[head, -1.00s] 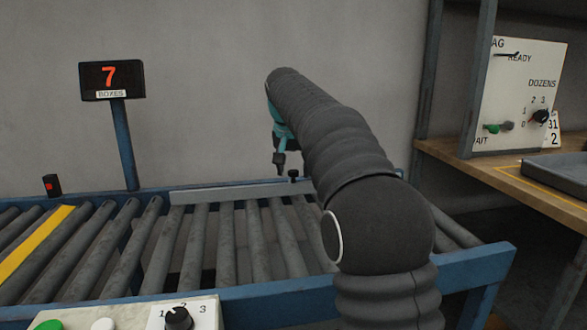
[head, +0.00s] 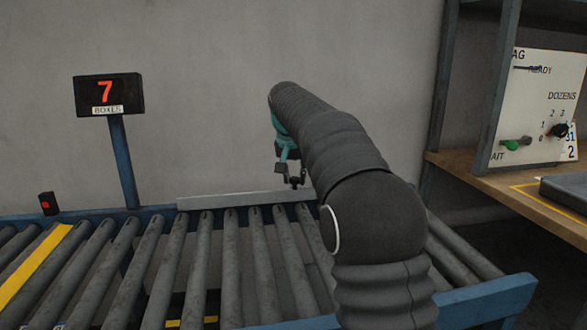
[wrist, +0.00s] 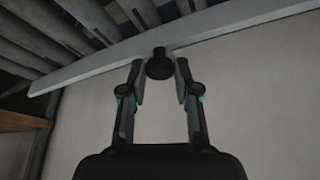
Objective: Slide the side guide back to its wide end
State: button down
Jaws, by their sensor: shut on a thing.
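The side guide (head: 235,200) is a long pale grey bar at the far side of the roller conveyor, close to the blue far rail. Its black knob (wrist: 159,66) stands up near the bar's right part in the head view. My gripper (head: 292,182) is at this knob, shut on it, with one finger on each side in the wrist view. The guide (wrist: 235,28) runs slantwise across the top of the wrist view. My own arm hides the conveyor behind it and perhaps the guide's right end.
A counter display (head: 106,95) reading 7 stands on a blue post at the left, with a small black sensor (head: 48,203) beside the rail. A yellow strip (head: 35,266) crosses the left rollers. A bench (head: 530,200) with a dial panel stands right. The visible rollers are empty.

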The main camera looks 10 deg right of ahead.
jog(key=shift+w+d, duration=0.1)
jog(key=shift+w, duration=0.1)
jog(key=c, duration=0.9)
grip_release()
jog(key=shift+w, duration=0.1)
jog(key=shift+o, duration=0.2)
jog(key=shift+a+r, duration=0.1)
jog(key=shift+a, duration=0.1)
jog(key=v, duration=1.1)
jog(key=shift+s+r, duration=0.3)
